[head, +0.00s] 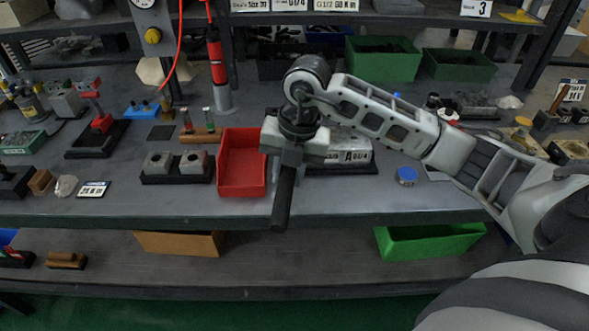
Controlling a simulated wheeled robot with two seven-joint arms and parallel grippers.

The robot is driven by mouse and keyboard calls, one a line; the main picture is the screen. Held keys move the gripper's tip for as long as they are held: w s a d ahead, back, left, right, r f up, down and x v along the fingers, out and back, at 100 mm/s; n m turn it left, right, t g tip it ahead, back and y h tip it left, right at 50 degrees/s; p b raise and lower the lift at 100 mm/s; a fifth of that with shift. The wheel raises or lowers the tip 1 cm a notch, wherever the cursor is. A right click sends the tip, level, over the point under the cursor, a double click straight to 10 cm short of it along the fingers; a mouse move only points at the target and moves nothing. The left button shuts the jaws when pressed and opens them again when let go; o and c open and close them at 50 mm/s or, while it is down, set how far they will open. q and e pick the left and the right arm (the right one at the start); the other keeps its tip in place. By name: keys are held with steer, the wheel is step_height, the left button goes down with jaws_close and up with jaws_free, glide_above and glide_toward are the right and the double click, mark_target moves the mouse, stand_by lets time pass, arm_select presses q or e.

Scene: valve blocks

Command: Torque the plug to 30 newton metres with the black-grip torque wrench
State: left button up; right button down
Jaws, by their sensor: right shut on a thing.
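My right gripper (294,155) is in the middle of the head view, above the front part of the workbench. It is shut on a black bar-shaped handle, which looks like the grip of the black-grip torque wrench (283,200). The handle points down in the picture, toward the bench's front edge. The wrench's head is hidden behind the gripper. A pale valve block (357,154) with a lettered label sits on a black base just right of the gripper, partly covered by my arm. I cannot make out the plug. My left gripper is not in view.
A red tray (241,186) lies just left of the gripper. Grey blocks on a black base (176,178) stand further left. A blue round item (406,175) is to the right. Green bins (382,59) are at the back. The front bench strip is mostly clear.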

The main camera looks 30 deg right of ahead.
steer(key=shift+w+a+r, duration=0.1)
steer(key=shift+w+a, duration=0.05)
stand_by(0.3)
steer(key=shift+w+a+m, duration=0.85)
steer(key=shift+w+m, duration=0.05)
steer(key=shift+m, duration=0.2)
steer(key=shift+p, duration=0.3)
steer(key=shift+w+a+m+t, duration=0.3)
steer(key=shift+w+a+m, duration=0.45)
steer(key=shift+w+m, duration=0.25)
steer(key=shift+w, duration=0.1)
